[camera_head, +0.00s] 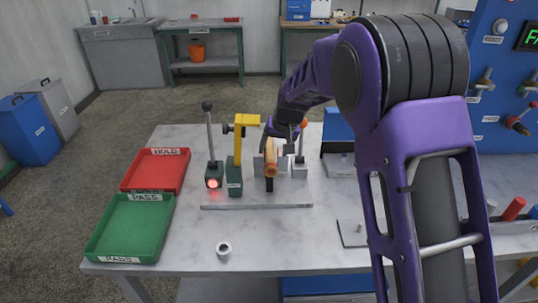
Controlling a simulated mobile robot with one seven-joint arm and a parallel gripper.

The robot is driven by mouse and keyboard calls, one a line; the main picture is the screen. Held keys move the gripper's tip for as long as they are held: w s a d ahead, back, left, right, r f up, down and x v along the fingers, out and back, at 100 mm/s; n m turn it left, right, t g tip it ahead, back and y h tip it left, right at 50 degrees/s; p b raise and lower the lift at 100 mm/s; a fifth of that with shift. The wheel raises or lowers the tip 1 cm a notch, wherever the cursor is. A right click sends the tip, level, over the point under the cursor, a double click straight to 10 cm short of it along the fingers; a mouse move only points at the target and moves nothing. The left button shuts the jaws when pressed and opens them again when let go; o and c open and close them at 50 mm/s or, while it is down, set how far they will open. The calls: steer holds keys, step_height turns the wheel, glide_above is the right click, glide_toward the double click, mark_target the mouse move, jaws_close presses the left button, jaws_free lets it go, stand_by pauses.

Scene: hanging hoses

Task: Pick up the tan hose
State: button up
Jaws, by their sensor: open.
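A short tan hose (271,163) sits on a small fixture with pale metal blocks on the grey-white table (185,235). My purple arm reaches over the table from the right. My gripper (279,143) is open at the far end of the hose, just above it. Its fingers are small and partly hidden among the fixture parts, so I cannot tell whether they touch the hose.
A yellow clamp (242,121) and a dark lever with a red lamp (212,180) stand left of the hose. A red HOLD tray (155,177) and a green PASS tray (128,235) lie at the left. A metal ring (223,249) is in front. A blue panel (500,80) stands right.

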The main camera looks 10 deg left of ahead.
mark_target(270, 159)
steer(key=x, duration=0.5)
steer(key=shift+s+f, duration=0.2)
steer(key=shift+s, duration=0.05)
steer(key=shift+c, duration=0.2)
jaws_close()
